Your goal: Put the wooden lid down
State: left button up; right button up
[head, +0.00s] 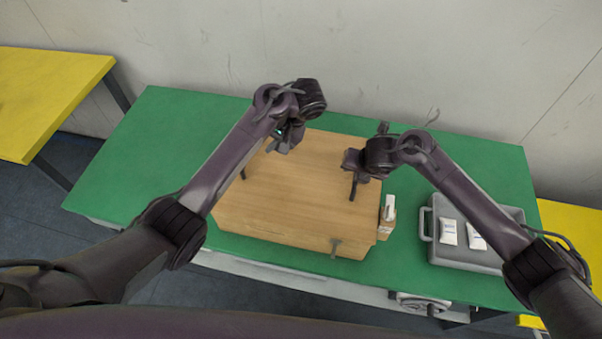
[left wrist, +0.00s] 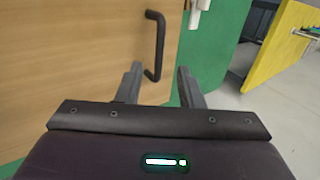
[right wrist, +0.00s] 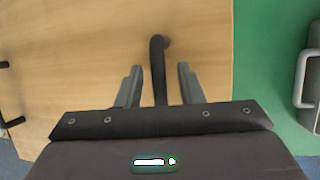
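The wooden lid (head: 300,185) lies level over a box-shaped wooden body on the green table; whether it rests fully cannot be told. My left gripper (head: 283,146) is open and appears above the far part of the lid. In the left wrist view a black handle (left wrist: 158,45) shows ahead of its spread fingers (left wrist: 158,82), apart from them. My right gripper (head: 354,172) is open over the right part. In the right wrist view a black handle (right wrist: 158,65) stands between its spread fingers (right wrist: 158,82), with gaps on both sides. Finger-to-handle depth is unclear.
A white scanner (head: 389,207) stands close to the box's right side. A grey case (head: 470,250) holding white packets (head: 448,232) sits farther right. The green table (head: 165,150) is clear on the left. A wall is behind; yellow tables (head: 45,90) flank both sides.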

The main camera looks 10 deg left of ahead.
jog(key=shift+r, duration=0.15)
pick_arm(q)
jog(key=shift+d+r, duration=0.3)
jog(key=shift+r, duration=0.25)
pick_arm(e)
jog(key=v, duration=1.1)
jog(key=shift+s+r, duration=0.25)
jog(key=shift+r, duration=0.05)
pick_arm(q)
jog(key=shift+s, duration=0.1)
pick_arm(e)
jog(key=shift+f, duration=0.1)
